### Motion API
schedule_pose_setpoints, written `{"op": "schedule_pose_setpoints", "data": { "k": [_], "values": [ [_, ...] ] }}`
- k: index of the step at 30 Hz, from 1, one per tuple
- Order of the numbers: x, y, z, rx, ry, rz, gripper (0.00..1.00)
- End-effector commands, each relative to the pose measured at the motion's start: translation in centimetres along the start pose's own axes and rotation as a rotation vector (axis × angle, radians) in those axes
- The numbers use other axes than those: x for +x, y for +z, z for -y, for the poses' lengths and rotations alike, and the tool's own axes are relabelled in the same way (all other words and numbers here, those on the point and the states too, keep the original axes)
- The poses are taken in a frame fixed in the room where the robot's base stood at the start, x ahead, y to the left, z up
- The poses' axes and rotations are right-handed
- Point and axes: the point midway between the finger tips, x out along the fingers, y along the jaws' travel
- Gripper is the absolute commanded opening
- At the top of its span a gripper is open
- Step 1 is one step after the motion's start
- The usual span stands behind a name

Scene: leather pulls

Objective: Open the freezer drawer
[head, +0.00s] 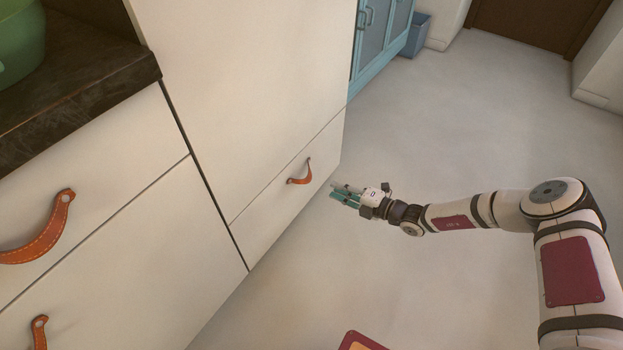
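The freezer drawer (265,212) is the low white front panel under the tall white panel, left of centre in the head view. It looks shut, its face flush with the panel above. An orange leather pull (301,176) hangs on it toward its right end. My gripper (340,192) is to the right of the pull and apart from it, with its teal fingers pointing left toward the drawer. The fingers look spread with nothing between them.
White cabinet drawers with orange leather pulls (45,232) stand at the left under a dark countertop (75,88) with a green bowl (20,40). A blue cabinet (381,40) and a blue bin (416,35) stand at the back. The pale floor (460,130) is mostly clear.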

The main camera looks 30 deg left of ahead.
Motion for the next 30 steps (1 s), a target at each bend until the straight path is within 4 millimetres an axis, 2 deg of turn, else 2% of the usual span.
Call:
{"op": "schedule_pose_setpoints", "data": {
  "k": [9,15,22,30],
  "values": [
    [6.3,-0.3,0.3,-0.004,-0.001,-0.006,0.2],
    [9.8,-0.3,0.2,-0.003,0.0,-0.004,0.2],
    [12.0,-0.2,0.2,-0.003,-0.002,-0.004,0.2],
    [12.3,-0.2,0.0,-0.002,-0.001,-0.003,0.2]
  ]
}}
